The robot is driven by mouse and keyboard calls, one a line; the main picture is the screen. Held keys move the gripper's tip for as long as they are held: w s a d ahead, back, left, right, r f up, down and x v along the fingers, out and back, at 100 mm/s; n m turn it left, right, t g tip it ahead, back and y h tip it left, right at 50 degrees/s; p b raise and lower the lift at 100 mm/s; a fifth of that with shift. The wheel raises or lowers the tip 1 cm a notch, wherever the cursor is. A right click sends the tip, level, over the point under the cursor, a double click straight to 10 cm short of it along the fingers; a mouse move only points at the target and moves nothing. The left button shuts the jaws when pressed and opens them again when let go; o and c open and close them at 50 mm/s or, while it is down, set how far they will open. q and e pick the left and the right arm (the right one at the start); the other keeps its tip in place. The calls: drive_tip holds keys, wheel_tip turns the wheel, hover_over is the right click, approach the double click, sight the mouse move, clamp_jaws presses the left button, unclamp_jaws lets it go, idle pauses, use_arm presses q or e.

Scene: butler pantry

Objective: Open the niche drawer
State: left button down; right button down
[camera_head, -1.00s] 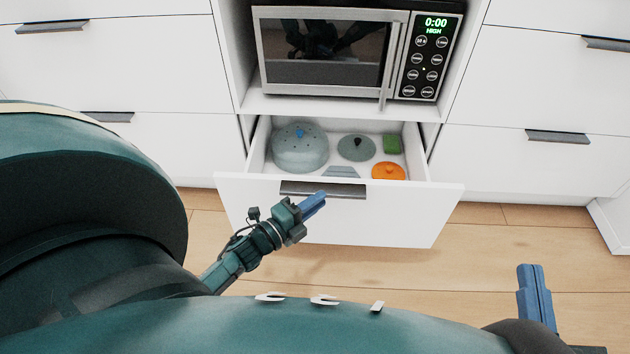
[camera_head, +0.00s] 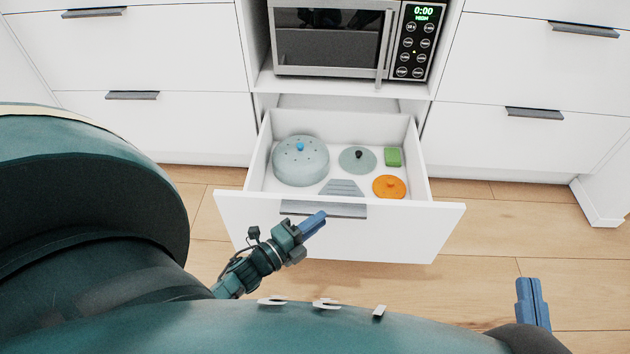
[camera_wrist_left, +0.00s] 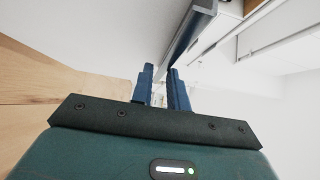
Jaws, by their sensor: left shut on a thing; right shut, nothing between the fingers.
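The niche drawer (camera_head: 400,235) stands pulled out below the microwave, with its inside showing. Its dark grey handle (camera_head: 345,210) runs along the top of the white front. My left gripper (camera_head: 314,222) is at the handle, its blue fingers shut on it. In the left wrist view the left gripper's fingers (camera_wrist_left: 162,88) reach the handle bar (camera_wrist_left: 190,35). My right gripper (camera_head: 531,300) is shut and empty over the floor at the lower right, away from the drawer.
The drawer holds a grey-green dotted dome (camera_head: 301,165), a grey lid (camera_head: 352,160), a green block (camera_head: 393,157), an orange lid (camera_head: 388,188) and a grey ridged piece (camera_head: 341,188). A microwave (camera_head: 335,40) sits above. Wooden floor (camera_head: 490,235) is clear at the right.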

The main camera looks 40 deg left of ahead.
use_arm(q)
drive_tip(key=shift+s+d, duration=0.2)
drive_tip(key=shift+s, duration=0.05)
drive_tip(key=c, duration=1.4)
unclamp_jaws()
drive_tip(key=shift+o, duration=0.2)
drive_tip(key=p+v, duration=0.2)
drive_tip(key=v, duration=1.1)
drive_tip(key=shift+a, duration=0.1)
